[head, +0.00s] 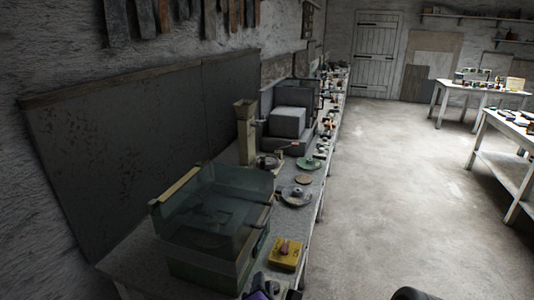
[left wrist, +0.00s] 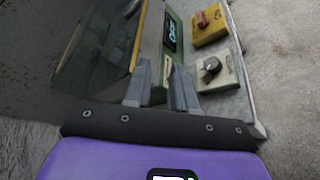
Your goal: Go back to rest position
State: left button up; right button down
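The tank (head: 212,215) stands on the bench's near end. A yellow box with a red knob (head: 286,252) and a pale box with a black knob (left wrist: 215,74) are beside it. Discs and small items line the bench. Tables (head: 476,92) stand at right; the floor (head: 385,190) between is clear.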

pick_arm(q)
jog(key=s+a+f+n+g+y, duration=0.1)
jog(key=s+a+f+n+g, duration=0.2)
jog(key=f, duration=0.4)
jog(key=s+a+f+n+g, duration=0.1)
jog(key=a+f+n+g, duration=0.1)
jog(key=f+n+g, duration=0.3)
jog(key=s+a+f+n+g+y, duration=0.1)
jog(key=s+a+f+n+g, duration=0.15)
jog(key=f, duration=0.55)
jog(key=s+d+f+n+g+h, duration=0.1)
jog(key=s+f+n+g+h, duration=0.2)
jog(key=s+f+n, duration=0.5)
jog(key=s+d+f+n+g+h, duration=0.1)
jog(key=s+f+n+g+h, duration=0.25)
jog(key=n, duration=0.85)
jog(key=a+f+n+t, duration=0.2)
jog(key=f+n, duration=0.3)
jog(key=n, duration=1.4)
jog(key=shift+w+a+f+t, duration=0.25)
jog(key=shift+a+f+t, duration=0.15)
jog(key=shift+a, duration=0.2)
